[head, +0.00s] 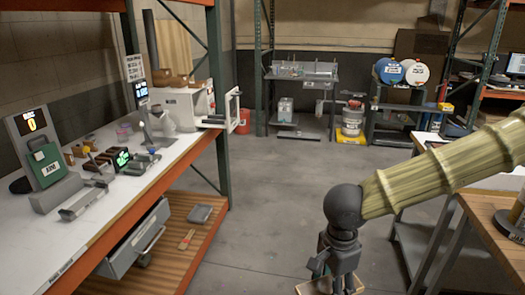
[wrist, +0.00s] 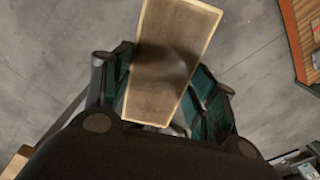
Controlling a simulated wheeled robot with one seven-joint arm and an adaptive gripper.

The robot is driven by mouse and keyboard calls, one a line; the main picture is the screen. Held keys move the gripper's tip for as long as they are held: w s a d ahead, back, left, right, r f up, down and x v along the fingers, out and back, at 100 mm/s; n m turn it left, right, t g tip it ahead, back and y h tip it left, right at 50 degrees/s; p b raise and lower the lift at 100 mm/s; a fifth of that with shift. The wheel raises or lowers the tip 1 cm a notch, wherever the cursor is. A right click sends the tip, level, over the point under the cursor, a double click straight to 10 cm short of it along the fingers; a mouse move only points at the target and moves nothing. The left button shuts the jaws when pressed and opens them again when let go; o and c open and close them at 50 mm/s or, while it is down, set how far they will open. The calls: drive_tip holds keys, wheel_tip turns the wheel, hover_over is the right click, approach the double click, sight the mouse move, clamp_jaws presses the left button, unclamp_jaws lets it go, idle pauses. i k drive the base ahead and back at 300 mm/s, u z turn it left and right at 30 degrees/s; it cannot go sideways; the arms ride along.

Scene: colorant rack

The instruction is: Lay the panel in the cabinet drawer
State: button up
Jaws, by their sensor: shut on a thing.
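The panel (wrist: 172,50) is a flat brown rectangle with a pale edge, held between my gripper's fingers in the wrist view. In the head view only a sliver of the panel (head: 308,288) shows at the bottom edge. My gripper (head: 338,272) is shut on it, over the floor right of the left bench. The cabinet drawer (head: 140,240) is grey and stands pulled out under the left bench, well to the left of my gripper. Its inside is mostly hidden.
The white bench top (head: 130,190) carries scales and several small tools. A wooden lower shelf (head: 190,240) holds a grey tray (head: 200,213). Tables (head: 500,225) are at the right. The grey floor (head: 270,190) between is clear.

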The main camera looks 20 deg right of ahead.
sight(215, 117)
drive_tip(key=z, duration=0.8)
drive_tip(key=i, duration=1.15)
drive_tip(key=z, duration=0.35)
drive_tip(key=i, duration=1.3)
drive_tip(key=u, duration=1)
drive_tip(key=i, duration=0.85)
drive_tip(key=u, duration=0.8)
